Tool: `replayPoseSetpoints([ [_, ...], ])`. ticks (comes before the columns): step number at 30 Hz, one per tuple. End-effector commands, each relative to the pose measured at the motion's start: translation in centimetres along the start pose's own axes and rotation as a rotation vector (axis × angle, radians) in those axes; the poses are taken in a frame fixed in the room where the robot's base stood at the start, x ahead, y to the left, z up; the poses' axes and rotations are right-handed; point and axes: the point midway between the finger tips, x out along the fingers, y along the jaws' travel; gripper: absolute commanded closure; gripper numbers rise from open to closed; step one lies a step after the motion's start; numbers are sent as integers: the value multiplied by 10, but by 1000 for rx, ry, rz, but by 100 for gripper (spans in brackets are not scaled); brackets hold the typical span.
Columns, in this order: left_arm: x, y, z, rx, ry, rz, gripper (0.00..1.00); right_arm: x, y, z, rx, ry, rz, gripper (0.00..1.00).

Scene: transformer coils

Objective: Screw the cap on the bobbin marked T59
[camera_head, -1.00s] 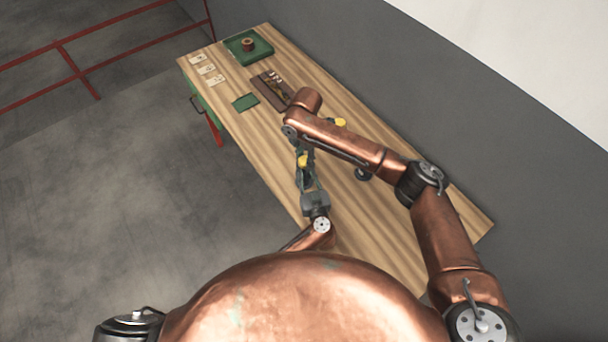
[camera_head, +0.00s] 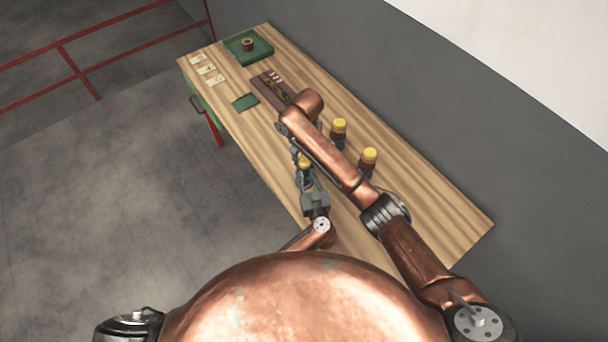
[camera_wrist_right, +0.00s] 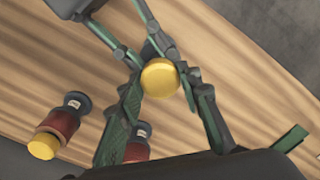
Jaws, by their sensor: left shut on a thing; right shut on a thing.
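My left gripper (camera_head: 304,172) is shut on a bobbin near the table's front edge, mostly hidden by the fingers. A yellow cap (camera_head: 305,163) shows on top. In the right wrist view this cap (camera_wrist_right: 160,78) is between the fingertips of my right gripper (camera_wrist_right: 163,88), which is shut on it. The left gripper's fingers (camera_wrist_right: 148,42) reach in from the upper left, just beneath the cap. I cannot tell how far the cap sits on the thread. In the head view my right arm hides the right gripper. No T59 mark is readable.
Two other yellow-capped bobbins, one farther (camera_head: 339,133) and one nearer (camera_head: 369,162), stand right of my right forearm. A green tray (camera_head: 262,55) with a copper-coloured bobbin (camera_head: 248,45), a brown rack (camera_head: 262,84), a green mat (camera_head: 245,102) and cards (camera_head: 207,69) lie farther back.

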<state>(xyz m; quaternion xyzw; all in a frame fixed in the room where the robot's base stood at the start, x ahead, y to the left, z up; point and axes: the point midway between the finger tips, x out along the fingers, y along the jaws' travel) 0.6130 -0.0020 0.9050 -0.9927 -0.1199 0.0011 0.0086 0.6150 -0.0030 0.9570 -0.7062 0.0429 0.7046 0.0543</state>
Motion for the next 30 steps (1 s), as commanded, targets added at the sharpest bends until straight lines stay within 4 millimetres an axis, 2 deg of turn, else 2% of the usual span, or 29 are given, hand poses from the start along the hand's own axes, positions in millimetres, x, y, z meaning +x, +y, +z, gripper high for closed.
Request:
replayPoseSetpoints([
  [1, 1, -2, 2, 4, -3, -2, 100, 2, -3, 5, 114, -12, -2, 97],
  [6, 1, -2, 2, 4, -3, -3, 100, 2, -2, 3, 530, -6, 4, 97],
  [13, 1, -2, 2, 5, -2, -2, 100, 2, -1, 3, 916, 0, 8, 97],
  [17, 1, -2, 2, 5, -2, -2, 100, 2, -1, 3, 902, 0, 8, 97],
  [18, 1, -2, 2, 4, -2, -2, 100, 2, -1, 3, 902, 0, 8, 66],
  [26, 1, -2, 2, 4, -2, -2, 100, 1, -1, 1, 901, 3, 5, 48],
  [30, 0, -1, 2, 4, -2, -1, 100, 1, -1, 1, 902, 4, 5, 47],
])
